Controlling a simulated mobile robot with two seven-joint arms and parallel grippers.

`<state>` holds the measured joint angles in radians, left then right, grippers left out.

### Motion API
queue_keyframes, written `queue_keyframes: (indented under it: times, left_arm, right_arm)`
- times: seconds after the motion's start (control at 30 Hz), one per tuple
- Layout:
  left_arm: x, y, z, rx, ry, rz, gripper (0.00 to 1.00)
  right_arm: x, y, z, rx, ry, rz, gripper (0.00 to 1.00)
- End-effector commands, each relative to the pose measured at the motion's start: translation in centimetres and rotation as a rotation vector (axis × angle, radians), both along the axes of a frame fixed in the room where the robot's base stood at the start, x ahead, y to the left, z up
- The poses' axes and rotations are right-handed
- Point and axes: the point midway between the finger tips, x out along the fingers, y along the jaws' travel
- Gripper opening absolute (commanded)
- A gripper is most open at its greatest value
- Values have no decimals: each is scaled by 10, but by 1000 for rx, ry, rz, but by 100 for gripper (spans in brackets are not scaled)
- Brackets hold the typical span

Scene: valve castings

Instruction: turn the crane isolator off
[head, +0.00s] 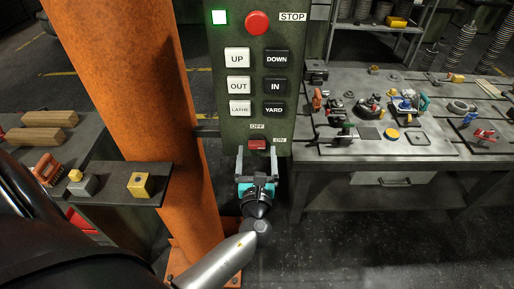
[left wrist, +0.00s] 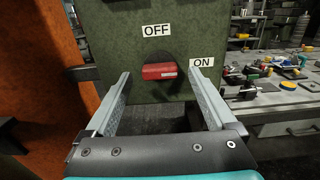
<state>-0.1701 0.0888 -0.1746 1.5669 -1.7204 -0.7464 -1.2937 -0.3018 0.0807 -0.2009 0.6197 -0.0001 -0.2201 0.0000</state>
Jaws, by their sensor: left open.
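The crane isolator is a red knob (head: 257,143) low on the green control panel (head: 228,130). In the left wrist view the red knob (left wrist: 158,71) lies level, its pale-marked end at the right towards the ON label (left wrist: 201,62). The OFF label (left wrist: 156,30) is above it. My left gripper (head: 257,153) is open just in front of the knob. In the left wrist view its two fingers (left wrist: 161,80) stand wide, one each side of the knob, with clear gaps. I cannot tell whether the tips have passed the knob's front. My right gripper is not in view.
Above the knob are the crane buttons (head: 256,83), the red STOP button (head: 257,22) and a lit green lamp (head: 219,17). An orange column (head: 140,90) stands close on the left, with a small shelf (head: 115,185). A cluttered workbench (head: 350,165) stands right.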

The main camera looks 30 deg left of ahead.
Motion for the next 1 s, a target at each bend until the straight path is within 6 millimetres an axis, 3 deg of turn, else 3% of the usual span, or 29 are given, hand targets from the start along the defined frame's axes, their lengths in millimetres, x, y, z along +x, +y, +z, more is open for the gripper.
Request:
queue_keyframes:
  times: [0.2, 0.53, 1.0]
  left_arm:
    - [15, 10, 0, -1, 0, 1, 90]
    - [16, 10, 0, -1, 0, 0, 89]
    - [16, 10, 0, -1, 0, 0, 36]
  right_arm:
    - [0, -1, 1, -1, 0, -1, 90]
    - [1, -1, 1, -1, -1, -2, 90]
    - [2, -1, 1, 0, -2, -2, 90]
